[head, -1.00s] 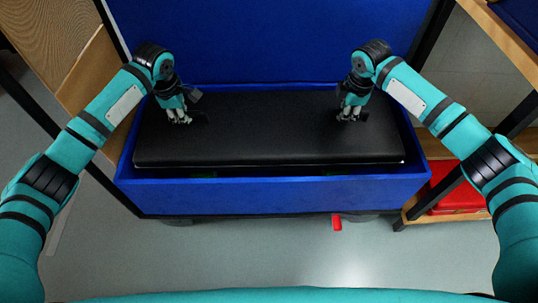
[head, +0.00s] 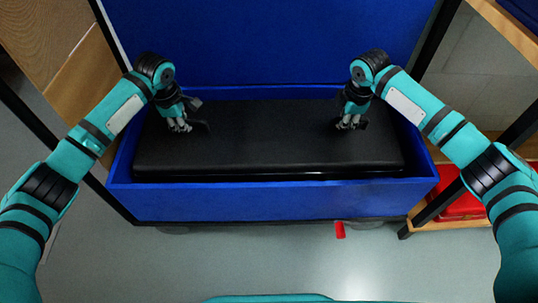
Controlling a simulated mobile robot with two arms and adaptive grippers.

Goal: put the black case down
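The black case (head: 268,140) is a long, flat, dark box lying level inside the blue open-topped box (head: 270,201), within its walls. Its front edge sits close behind the front rim. Whether its underside touches the floor of the box is hidden. My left gripper (head: 188,127) is at the left part of the case's top, and my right gripper (head: 350,125) is at the right part. Both point down and appear closed on small dark parts of the case's top; the exact grip is too dark and small to see.
A tall blue panel (head: 270,45) rises behind the box. A wooden shelf unit with a red box (head: 462,205) stands at the right, and wooden boards (head: 82,88) at the left. A small red piece (head: 340,230) shows below the box's front. Grey floor lies in front.

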